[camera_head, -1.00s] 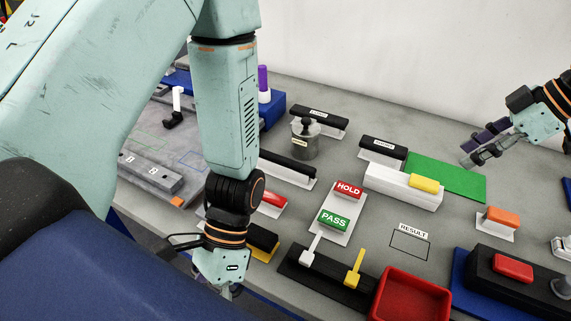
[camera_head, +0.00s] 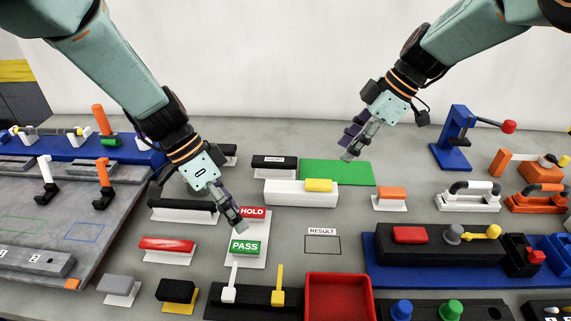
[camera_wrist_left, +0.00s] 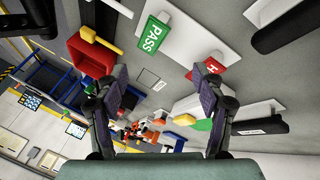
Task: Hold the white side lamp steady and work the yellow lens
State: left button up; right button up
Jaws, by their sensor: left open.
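A white block-shaped side lamp (camera_head: 287,193) lies in the middle of the table, in front of the green mat. Its yellow lens (camera_head: 319,185) sits on the top towards the right end. My left gripper (camera_head: 238,222) is open and empty, over the HOLD and PASS plate, left of and nearer than the lamp. My right gripper (camera_head: 347,156) is above the green mat, behind and right of the lens and apart from it; its finger gap is unclear. In the left wrist view the lens (camera_wrist_left: 184,119) shows between the open fingers, beyond their tips.
The red HOLD sign (camera_head: 253,212) and green PASS sign (camera_head: 245,247) are close by my left gripper. An orange-topped block (camera_head: 392,193) stands right of the lamp. A red tray (camera_head: 338,278) is at the front. The table around the RESULT outline (camera_head: 322,245) is clear.

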aim_at(300, 187)
pick_arm(q)
jog(key=w+d+m, duration=0.1)
jog(key=w, duration=0.1)
jog(key=w+d+m, duration=0.1)
jog(key=w, duration=0.2)
jog(key=w+d+m+t+y, duration=0.1)
jog(key=w+d, duration=0.1)
jog(key=w, duration=0.1)
jog(key=shift+r, duration=0.1)
jog(key=w+d+m, duration=0.1)
jog(key=d, duration=0.1)
jog(key=w+d+m, duration=0.1)
jog(key=w+d, duration=0.1)
jog(key=w+d+r+m, duration=0.1)
jog(key=shift+w+d+t, duration=0.4)
jog(key=shift+x, duration=3.85)
jog(key=c, duration=1.4)
